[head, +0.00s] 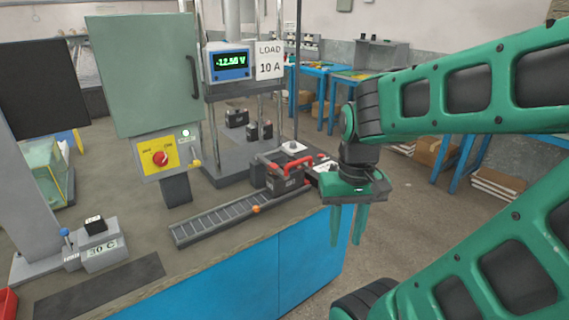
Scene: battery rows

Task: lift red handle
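A red handle (299,163) sits at the top of a dark box-shaped battery (281,184) near the right end of the worktop. My gripper (349,240) is to the right of the handle and apart from it. Its two green fingers point down beyond the worktop's right edge, with floor visible between them. It is open and empty. My gripper's body is close to the handle's right end in the picture; the depth between them is hard to tell.
A roller track (215,222) lies in front of the battery. A grey cabinet (145,75) and a yellow panel with a red knob (160,158) stand to the left. A display reading -12.50 V (230,62) is behind. Open floor lies right of the blue bench (310,255).

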